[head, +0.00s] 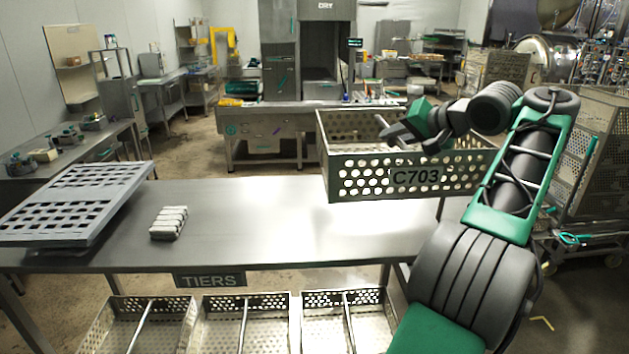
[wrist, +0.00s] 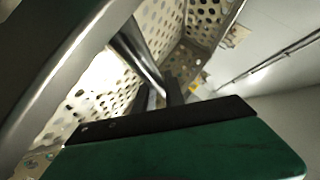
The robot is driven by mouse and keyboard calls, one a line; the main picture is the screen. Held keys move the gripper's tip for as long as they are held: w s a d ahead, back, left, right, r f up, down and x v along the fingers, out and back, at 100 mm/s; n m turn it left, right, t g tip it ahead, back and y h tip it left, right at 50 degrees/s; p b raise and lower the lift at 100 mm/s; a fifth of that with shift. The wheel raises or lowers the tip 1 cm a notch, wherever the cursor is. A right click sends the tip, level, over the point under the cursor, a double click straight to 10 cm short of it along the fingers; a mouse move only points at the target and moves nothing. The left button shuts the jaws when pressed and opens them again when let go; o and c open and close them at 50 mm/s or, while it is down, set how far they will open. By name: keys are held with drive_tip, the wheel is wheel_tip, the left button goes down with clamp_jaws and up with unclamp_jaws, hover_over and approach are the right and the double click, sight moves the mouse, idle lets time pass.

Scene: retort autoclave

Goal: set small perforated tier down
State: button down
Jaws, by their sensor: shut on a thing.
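The small perforated tier (head: 352,178) is a metal box with round holes and a label reading C703. It hangs in the air above the right part of the steel table (head: 260,221) in the head view, roughly level. My gripper (head: 392,135) reaches into it from the right and is shut on the tier's central bar, partly hidden by the fingers. In the wrist view the bar (wrist: 143,62) runs to the dark fingers, with the tier's perforated walls (wrist: 108,85) around it.
A grey slotted rack (head: 75,205) lies on the table's left end, with a small stack of white blocks (head: 169,223) beside it. The table's middle and right are clear. Several other tiers (head: 243,325) sit below the front edge, under a TIERS sign (head: 210,281).

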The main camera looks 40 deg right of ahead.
drive_tip(key=w+a+f+b, duration=0.1)
drive_tip(key=w+a, duration=0.1)
drive_tip(key=w+a+f+b, duration=0.1)
drive_tip(key=w+a, duration=0.1)
drive_tip(key=w+a+f+b, duration=0.1)
drive_tip(key=w+a+b, duration=0.1)
drive_tip(key=shift+w+a+f, duration=0.2)
drive_tip(key=shift+w+f, duration=0.05)
drive_tip(key=shift+f, duration=0.1)
drive_tip(key=w+a+f, duration=0.1)
drive_tip(key=w+f, duration=0.1)
drive_tip(key=f, duration=0.1)
drive_tip(key=w+a+f+b, duration=0.1)
drive_tip(key=shift+w+a+f, duration=0.1)
drive_tip(key=shift+a+f, duration=0.25)
drive_tip(key=shift+w+a+f, duration=0.1)
drive_tip(key=shift+a+f, duration=0.05)
drive_tip(key=shift+f, duration=0.05)
drive_tip(key=shift+w+a+f, duration=0.1)
drive_tip(key=shift+f, duration=0.85)
drive_tip(key=shift+w+a+f, duration=0.1)
drive_tip(key=shift+f, duration=0.8)
drive_tip(key=c, duration=1.8)
unclamp_jaws()
drive_tip(key=shift+f, duration=0.3)
drive_tip(key=o, duration=0.4)
